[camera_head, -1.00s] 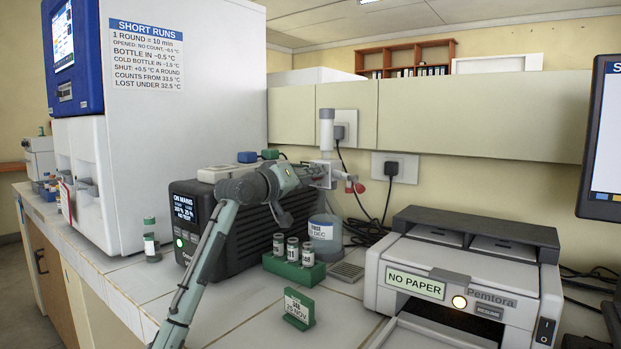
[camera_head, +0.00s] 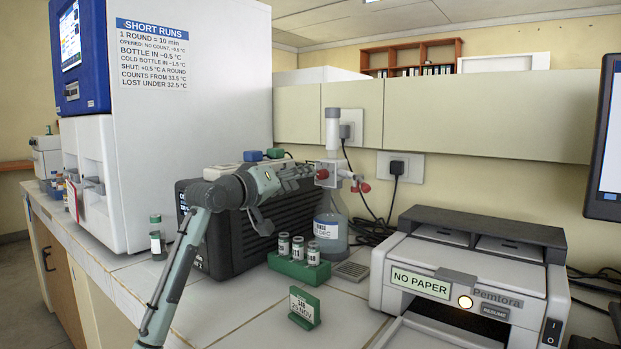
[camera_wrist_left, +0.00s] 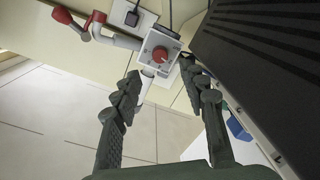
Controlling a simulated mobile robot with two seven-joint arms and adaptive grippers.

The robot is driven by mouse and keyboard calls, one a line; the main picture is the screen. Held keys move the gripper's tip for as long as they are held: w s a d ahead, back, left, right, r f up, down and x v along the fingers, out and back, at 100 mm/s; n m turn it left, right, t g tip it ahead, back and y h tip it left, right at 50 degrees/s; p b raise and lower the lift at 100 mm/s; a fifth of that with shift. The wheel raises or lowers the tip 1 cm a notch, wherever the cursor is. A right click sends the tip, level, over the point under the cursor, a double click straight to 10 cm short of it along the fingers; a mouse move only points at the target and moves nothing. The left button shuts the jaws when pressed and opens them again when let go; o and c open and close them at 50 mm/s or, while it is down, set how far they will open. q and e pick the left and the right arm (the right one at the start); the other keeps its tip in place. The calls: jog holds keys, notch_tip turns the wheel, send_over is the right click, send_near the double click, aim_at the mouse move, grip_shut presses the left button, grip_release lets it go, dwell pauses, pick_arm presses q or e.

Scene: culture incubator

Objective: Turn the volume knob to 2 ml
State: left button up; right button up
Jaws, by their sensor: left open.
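My left gripper (camera_head: 308,174) is open and empty. In the left wrist view its two fingertips (camera_wrist_left: 158,74) are spread, with the knob beyond them and roughly between them, apparently untouched. My right gripper is not in view.
The dark ribbed box (camera_head: 270,235) stands close below my left gripper. A green rack (camera_head: 296,268) of vials and a green date stand (camera_head: 304,308) are in front. The printer (camera_head: 455,285) is at right. The dispenser's red-tipped spout (camera_head: 360,187) points right.

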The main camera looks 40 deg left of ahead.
pick_arm(q)
jog(key=shift+s+d, duration=0.2)
jog(key=shift+s, duration=1)
jog(key=shift+s+d, duration=0.15)
jog(key=shift+s, duration=1)
